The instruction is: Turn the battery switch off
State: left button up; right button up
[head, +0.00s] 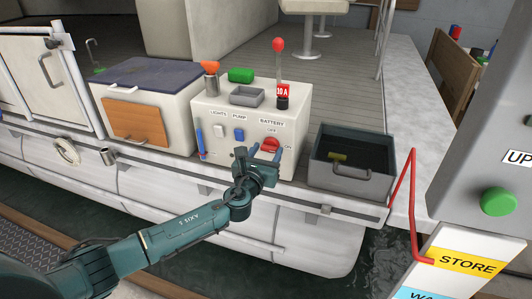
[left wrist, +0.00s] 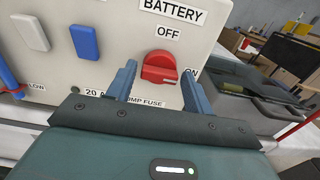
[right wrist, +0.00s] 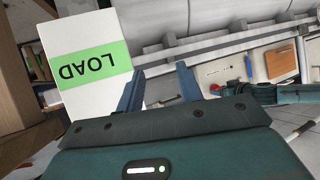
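The battery switch is a red rotary knob (head: 270,145) on the front of a white panel box (head: 222,160), under a BATTERY label. OFF is marked above the knob and ON to its right. In the left wrist view the knob (left wrist: 158,66) lies roughly crosswise, its white mark toward the ON side. My left gripper (head: 267,156) is open in front of it, one finger on each side; I cannot tell whether either finger touches. My right gripper (right wrist: 160,72) is open and empty in the right wrist view, near a LOAD sign; it is outside the head view.
A white LIGHTS switch (head: 219,131) and blue PUMP switch (head: 239,134) sit left of the knob. A dark open bin (head: 350,176) stands close to the right.

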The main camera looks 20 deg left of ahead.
pick_arm(q)
jog(key=c, duration=0.7)
pick_arm(e)
jog(key=shift+f, duration=0.1)
pick_arm(q)
jog(key=n+b, duration=0.1)
jog(key=n, duration=0.1)
jog(key=shift+f+n, duration=0.1)
jog(key=shift+n, duration=0.3)
jog(key=n+b, duration=0.1)
jog(key=n, duration=0.1)
jog(key=shift+n, duration=0.4)
jog(key=n, duration=0.2)
jog(key=shift+a+n, duration=0.1)
jog(key=shift+n, duration=0.2)
jog(key=n+b, duration=0.1)
jog(key=n, duration=0.3)
jog(key=shift+n, duration=0.3)
jog(key=n, duration=0.5)
jog(key=shift+b, duration=0.4)
pick_arm(e)
notch_tip(320, 180, down, 2)
jog(key=shift+a+m+y, duration=0.15)
jog(key=shift+m+y, duration=0.15)
